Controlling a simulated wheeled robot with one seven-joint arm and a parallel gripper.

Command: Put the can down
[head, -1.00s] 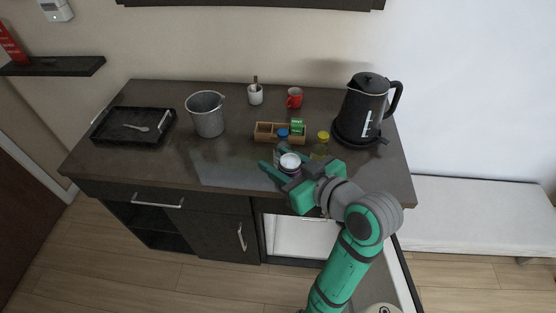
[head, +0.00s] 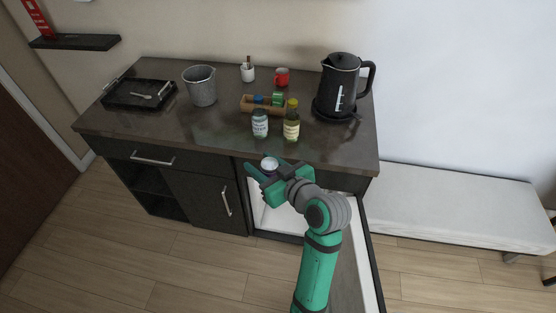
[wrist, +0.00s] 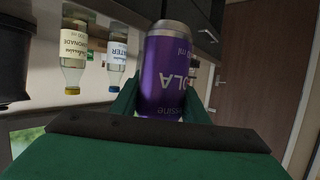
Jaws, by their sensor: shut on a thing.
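My gripper (head: 262,172) is shut on a can and holds it just in front of the vanity's front edge, above the open compartment. In the head view only the can's pale round top (head: 269,163) shows clearly; my fingers hide much of its side. In the wrist view the purple can (wrist: 166,75) stands between my two fingers, its printed letters upside down in the picture. The can appears clear of the countertop (head: 200,130).
A water bottle (head: 260,125) and a yellow-capped lemonade bottle (head: 291,122) stand near the front edge. Behind are a wooden caddy (head: 250,105), red mug (head: 282,76) and black kettle (head: 340,85). A metal bucket (head: 202,88) and black tray (head: 120,98) are left. The counter's front left is bare.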

